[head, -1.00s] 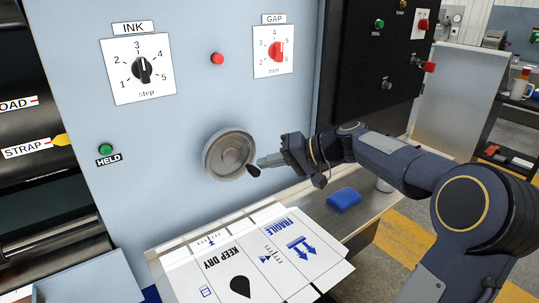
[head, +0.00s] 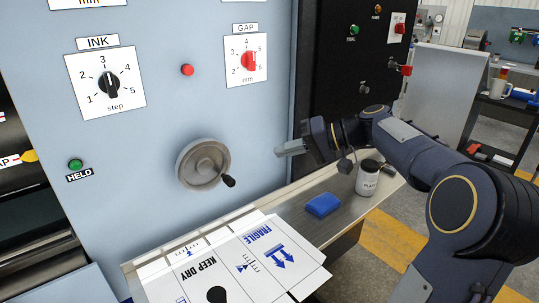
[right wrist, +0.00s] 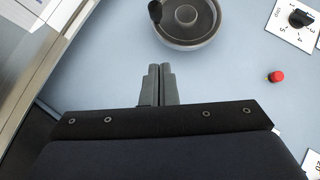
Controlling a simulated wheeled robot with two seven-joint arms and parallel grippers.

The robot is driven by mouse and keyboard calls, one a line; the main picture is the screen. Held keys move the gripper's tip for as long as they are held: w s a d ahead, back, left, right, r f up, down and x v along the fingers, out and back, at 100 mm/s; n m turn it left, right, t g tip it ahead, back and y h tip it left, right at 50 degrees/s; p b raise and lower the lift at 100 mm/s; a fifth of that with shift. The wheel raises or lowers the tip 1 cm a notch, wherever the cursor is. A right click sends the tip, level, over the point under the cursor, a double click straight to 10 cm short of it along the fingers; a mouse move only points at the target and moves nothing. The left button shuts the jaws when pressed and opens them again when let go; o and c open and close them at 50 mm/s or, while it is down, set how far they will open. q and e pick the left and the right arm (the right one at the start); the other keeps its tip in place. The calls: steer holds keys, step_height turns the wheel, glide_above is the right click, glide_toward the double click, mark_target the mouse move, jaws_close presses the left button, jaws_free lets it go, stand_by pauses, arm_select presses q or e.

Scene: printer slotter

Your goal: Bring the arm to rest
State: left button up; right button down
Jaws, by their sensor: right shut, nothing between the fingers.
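My right gripper (head: 281,152) is shut and empty. It hangs in the air in front of the blue-grey machine panel, to the right of the grey handwheel (head: 201,163) and apart from it. The handwheel has a black knob (head: 229,181) at its lower right. In the right wrist view my closed fingertips (right wrist: 159,68) point toward the panel, with the handwheel (right wrist: 186,40) beyond them and clear of them. My right arm (head: 405,150) comes in from the right. My left gripper is in neither view.
Below my gripper, a metal shelf (head: 290,207) carries printed cardboard (head: 235,262), a blue pad (head: 322,205) and a white, dark-lidded jar (head: 368,180). A black control cabinet (head: 345,75) stands behind my arm. INK (head: 109,85) and GAP (head: 249,62) dials sit above the handwheel.

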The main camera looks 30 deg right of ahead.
steer(key=s+a+g+h+p, duration=0.3)
steer(key=s+a+p, duration=0.4)
steer(key=s+a, duration=0.55)
steer(key=s+a+f+n+h+p, duration=0.1)
steer(key=s+a+f+p, duration=0.1)
steer(key=s, duration=0.3)
steer(key=s+a+f+n+h+p, duration=0.1)
steer(key=s+a+f+p, duration=0.1)
steer(key=s+f, duration=0.3)
steer(key=shift+s+a+g+h, duration=0.3)
steer(key=shift+s+a+g, duration=0.1)
steer(key=shift+s, duration=0.2)
